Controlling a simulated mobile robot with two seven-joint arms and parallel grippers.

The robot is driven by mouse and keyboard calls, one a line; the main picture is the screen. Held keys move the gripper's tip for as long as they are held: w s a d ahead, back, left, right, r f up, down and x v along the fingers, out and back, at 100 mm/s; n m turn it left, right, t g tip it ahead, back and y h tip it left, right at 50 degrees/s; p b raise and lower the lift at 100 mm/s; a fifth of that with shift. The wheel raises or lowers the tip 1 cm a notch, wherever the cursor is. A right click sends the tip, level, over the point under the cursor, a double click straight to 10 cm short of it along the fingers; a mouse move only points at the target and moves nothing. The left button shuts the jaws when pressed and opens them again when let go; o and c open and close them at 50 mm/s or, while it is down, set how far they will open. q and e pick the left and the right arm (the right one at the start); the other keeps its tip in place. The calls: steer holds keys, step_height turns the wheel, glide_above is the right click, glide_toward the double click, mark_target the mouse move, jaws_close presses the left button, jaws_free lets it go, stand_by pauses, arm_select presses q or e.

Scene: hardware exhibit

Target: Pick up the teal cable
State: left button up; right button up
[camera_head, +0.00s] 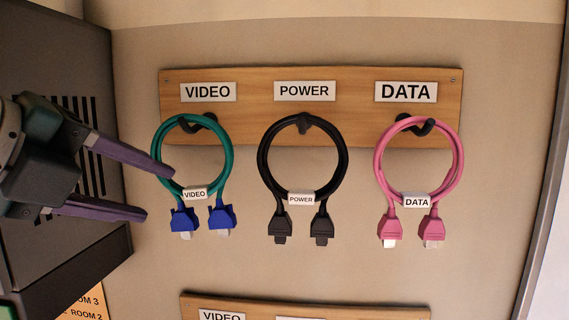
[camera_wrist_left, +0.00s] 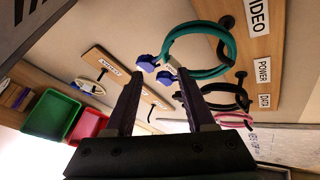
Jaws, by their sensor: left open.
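The teal cable (camera_head: 229,152) hangs as a loop on a black hook under the VIDEO sign, with a white VIDEO tag and two blue connectors at its bottom. In the left wrist view the teal loop (camera_wrist_left: 231,45) shows above the fingers, its blue plugs near the fingertips. My left gripper (camera_head: 157,194) is open and empty at the left side of the loop. Its upper fingertip overlaps the loop's left edge in the head view; I cannot tell if they touch. The left wrist view shows the spread fingers (camera_wrist_left: 160,75). My right gripper is not in view.
A black POWER cable (camera_head: 346,157) and a pink DATA cable (camera_head: 460,157) hang to the right on the wooden board (camera_head: 250,120). A dark vented cabinet (camera_head: 70,45) stands at left. A second board (camera_head: 370,311) is below. The left wrist view shows a green bin (camera_wrist_left: 50,117).

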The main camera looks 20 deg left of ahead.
mark_target(168, 181)
arm_select(q)
steer(key=shift+w+a+r+m+b, duration=0.3)
steer(key=shift+a+r+m+b, duration=0.05)
steer(key=shift+a+r+m, duration=0.35)
steer(key=b+x, duration=0.2)
steer(key=shift+w+d, duration=0.1)
steer(key=shift+w, duration=0.2)
steer(key=shift+w+f, duration=0.3)
steer(key=shift+w, duration=0.35)
steer(key=b+x, duration=0.1)
steer(key=x, duration=0.4)
steer(key=shift+w+b, duration=0.15)
steer(key=shift+b, duration=0.2)
jaws_close()
